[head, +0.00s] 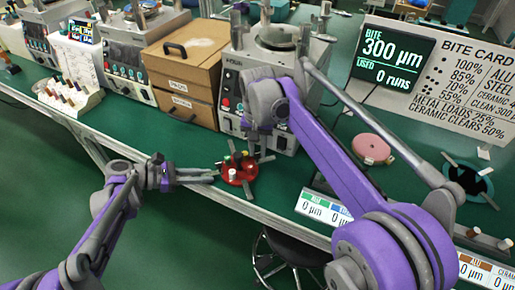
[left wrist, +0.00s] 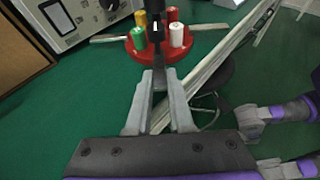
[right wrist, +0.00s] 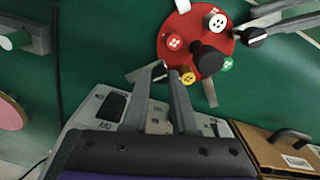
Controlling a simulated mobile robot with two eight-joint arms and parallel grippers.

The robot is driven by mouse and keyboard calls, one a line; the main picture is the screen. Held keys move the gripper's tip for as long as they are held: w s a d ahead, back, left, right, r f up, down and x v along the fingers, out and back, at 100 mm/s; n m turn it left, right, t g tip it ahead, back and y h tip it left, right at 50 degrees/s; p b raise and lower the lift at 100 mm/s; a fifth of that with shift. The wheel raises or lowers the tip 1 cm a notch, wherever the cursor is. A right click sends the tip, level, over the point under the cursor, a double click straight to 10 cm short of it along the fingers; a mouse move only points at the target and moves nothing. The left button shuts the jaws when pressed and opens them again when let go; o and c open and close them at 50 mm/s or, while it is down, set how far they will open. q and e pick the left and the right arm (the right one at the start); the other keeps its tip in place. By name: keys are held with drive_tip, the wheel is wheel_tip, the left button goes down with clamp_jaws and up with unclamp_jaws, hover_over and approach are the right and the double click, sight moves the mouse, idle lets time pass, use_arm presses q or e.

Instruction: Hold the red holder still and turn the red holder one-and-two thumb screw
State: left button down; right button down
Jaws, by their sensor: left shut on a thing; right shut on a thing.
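The red holder (head: 239,172) is a round disc on the green bench with a black central knob (right wrist: 207,60) and yellow, green, red and white pieces around it. It also shows in the left wrist view (left wrist: 137,48). My right gripper (right wrist: 168,72) reaches in from the far side, by the yellow and red pieces. In the head view my right arm partly hides this grip.
Thin grey strips stick out around the holder. A machine (head: 230,88) with a control panel stands close behind it, beside brown wooden boxes (head: 180,75). A pink disc (head: 372,148) lies to the right. The bench's front edge is close, with a stool (head: 290,247) below.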

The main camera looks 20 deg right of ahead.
drive_tip(key=shift+n, duration=0.4)
drive_tip(key=n, duration=0.3)
drive_tip(key=shift+n, duration=0.3)
drive_tip(key=n, duration=0.4)
drive_tip(key=shift+n, duration=0.3)
drive_tip(key=n, duration=0.4)
drive_tip(key=shift+n, duration=2.4)
drive_tip(key=c, duration=0.7)
unclamp_jaws()
